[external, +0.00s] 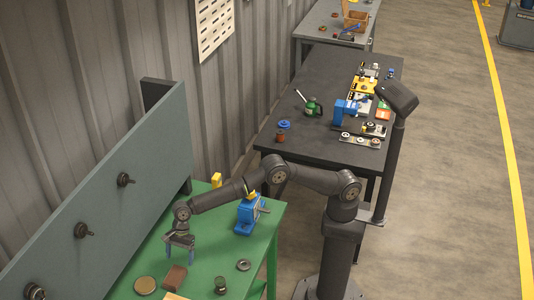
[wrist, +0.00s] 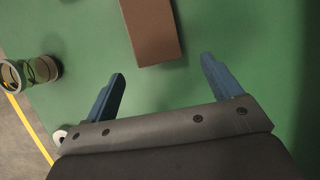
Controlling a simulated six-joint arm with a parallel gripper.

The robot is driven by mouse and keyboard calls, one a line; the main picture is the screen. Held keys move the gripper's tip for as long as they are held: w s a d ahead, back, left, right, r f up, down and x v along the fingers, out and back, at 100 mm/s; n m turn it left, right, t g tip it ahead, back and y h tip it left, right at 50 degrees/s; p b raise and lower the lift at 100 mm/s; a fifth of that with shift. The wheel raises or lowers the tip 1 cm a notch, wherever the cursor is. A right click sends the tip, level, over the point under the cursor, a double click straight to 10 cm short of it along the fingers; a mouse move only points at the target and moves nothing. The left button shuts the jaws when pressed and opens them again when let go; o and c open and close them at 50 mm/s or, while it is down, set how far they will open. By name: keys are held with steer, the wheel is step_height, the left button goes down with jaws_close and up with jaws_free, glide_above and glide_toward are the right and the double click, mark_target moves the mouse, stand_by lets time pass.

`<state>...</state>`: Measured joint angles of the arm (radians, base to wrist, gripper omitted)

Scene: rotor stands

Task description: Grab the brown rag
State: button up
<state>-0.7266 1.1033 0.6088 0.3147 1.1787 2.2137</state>
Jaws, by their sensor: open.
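The brown rag (external: 174,278) lies on the green bench top (external: 262,228) and looks like a flat-sided, block-like brown piece. In the wrist view the rag (wrist: 150,30) is at the top centre, running out of the upper edge, with its near end just ahead of the fingertips. My gripper (external: 180,258) hangs over the bench, just behind the rag in the external view. In the wrist view my gripper (wrist: 162,70) has its two blue-grey fingers spread wide with nothing between them. The rag's far end is cut off in the wrist view.
A dark cylindrical jar (external: 220,285) stands right of the rag, and a round tan disc (external: 145,285) lies left of it. A metal ring (external: 243,265) and a blue vise (external: 250,213) are farther right. A grey-green upright panel (external: 110,190) borders the bench's left side.

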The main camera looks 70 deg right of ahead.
mark_target(179, 268)
steer(key=x, duration=0.4)
steer(key=shift+s+a+f, duration=0.15)
steer(key=shift+a, duration=0.1)
steer(key=c, duration=1.1)
